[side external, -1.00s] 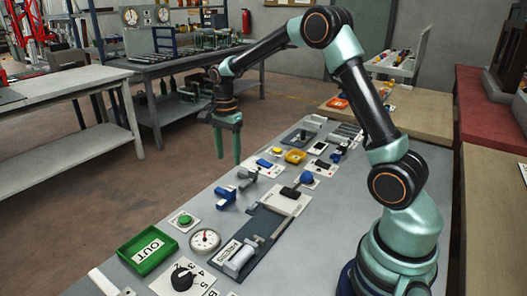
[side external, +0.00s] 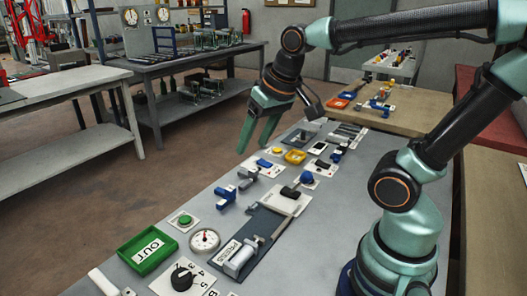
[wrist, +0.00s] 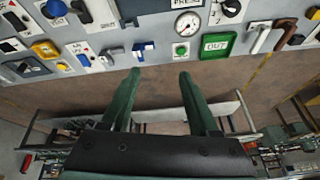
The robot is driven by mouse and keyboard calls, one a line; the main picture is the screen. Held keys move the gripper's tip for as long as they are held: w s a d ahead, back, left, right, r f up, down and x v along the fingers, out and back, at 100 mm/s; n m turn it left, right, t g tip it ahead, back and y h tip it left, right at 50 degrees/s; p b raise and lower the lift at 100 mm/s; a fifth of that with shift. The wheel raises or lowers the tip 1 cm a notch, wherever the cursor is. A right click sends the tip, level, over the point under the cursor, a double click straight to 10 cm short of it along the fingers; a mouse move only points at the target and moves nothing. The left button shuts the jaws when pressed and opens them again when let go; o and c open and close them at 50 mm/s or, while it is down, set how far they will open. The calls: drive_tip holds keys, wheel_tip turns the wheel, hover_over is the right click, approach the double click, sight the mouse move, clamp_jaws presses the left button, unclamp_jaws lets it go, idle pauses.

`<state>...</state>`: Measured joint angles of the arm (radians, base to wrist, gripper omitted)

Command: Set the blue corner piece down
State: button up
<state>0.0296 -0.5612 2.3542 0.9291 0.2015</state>
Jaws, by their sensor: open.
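A small blue angled piece (side external: 225,197), which looks like the blue corner piece, rests on the grey bench between the green button and a grey clamp-like fixture. In the wrist view the blue piece (wrist: 143,48) lies beyond my fingertips and a little to the left. My gripper (side external: 256,149) is tilted in the air, apart from the blue piece. In the wrist view my gripper (wrist: 159,74) has its two green fingers spread, with nothing between them.
The grey bench holds a green OUT tray (side external: 148,250), a round gauge (side external: 204,241), a green button (side external: 184,220), a press (side external: 240,256), the grey fixture (side external: 247,178) and a yellow tray (side external: 295,157). Another blue item (side external: 379,106) lies on the wooden table behind. Floor shows below my gripper in the wrist view.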

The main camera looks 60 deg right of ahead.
drive_tip(key=shift+s+a+f+n+t, duration=0.2)
drive_tip(key=shift+s+a+n, duration=0.05)
drive_tip(key=shift+s+n, duration=0.4)
drive_tip(key=shift+s+a+f+n+t, duration=0.15)
drive_tip(key=shift+s+a+n+t, duration=0.05)
drive_tip(key=shift+s+n, duration=0.45)
